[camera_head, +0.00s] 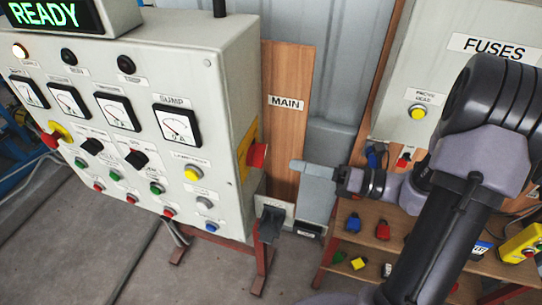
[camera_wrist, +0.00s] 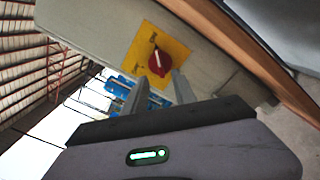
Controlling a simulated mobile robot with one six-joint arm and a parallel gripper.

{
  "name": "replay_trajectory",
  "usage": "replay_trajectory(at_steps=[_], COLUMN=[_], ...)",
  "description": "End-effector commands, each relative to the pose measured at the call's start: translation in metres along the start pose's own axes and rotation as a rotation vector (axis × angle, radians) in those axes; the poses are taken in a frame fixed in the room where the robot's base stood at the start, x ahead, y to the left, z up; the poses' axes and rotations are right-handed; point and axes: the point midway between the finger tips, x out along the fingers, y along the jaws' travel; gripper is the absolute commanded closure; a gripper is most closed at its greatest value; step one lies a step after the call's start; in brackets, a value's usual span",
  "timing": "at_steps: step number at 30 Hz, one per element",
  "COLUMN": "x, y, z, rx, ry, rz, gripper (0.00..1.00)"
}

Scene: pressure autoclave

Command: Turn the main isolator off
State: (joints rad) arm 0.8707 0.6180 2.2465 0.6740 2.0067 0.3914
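A red rotary knob (camera_head: 257,155) on a yellow plate (camera_head: 246,150) sits on the right side wall of the grey control cabinet; it looks like the main isolator. In the wrist view the red knob (camera_wrist: 158,64) with a pale pointer mark and the yellow plate (camera_wrist: 176,46) are in clear sight. My gripper (camera_head: 294,166) is to the right of the knob, with a gap between them. In the wrist view its two fingers (camera_wrist: 159,84) are apart and empty, and the knob shows just beyond the fingertips. No label on the yellow plate is readable.
A wooden board with a MAIN label (camera_head: 286,103) stands behind the cabinet (camera_head: 229,72). A dark grey lever (camera_head: 270,224) is low beside the cabinet. A FUSES box (camera_head: 446,18) and wooden shelves (camera_head: 362,208) with small coloured items are at right.

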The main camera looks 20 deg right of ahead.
Motion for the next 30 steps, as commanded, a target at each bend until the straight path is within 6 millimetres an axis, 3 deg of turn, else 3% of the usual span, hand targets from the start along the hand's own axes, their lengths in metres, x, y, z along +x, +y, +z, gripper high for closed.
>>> replay_trajectory(at_steps=[3, 9, 20, 25, 30], x=[0.034, 0.069, 0.077, 0.076, 0.076], y=[0.001, 0.001, 0.001, 0.001, 0.001], z=[-0.001, -0.001, 0.000, 0.000, 0.000], rx=[-0.002, 0.000, -0.001, -0.002, -0.002], ry=[0.005, 0.003, 0.002, 0.002, 0.002], rz=[0.004, 0.002, 0.000, 0.000, 0.000], gripper=[0.67, 0.67, 0.67, 0.99, 1.00])
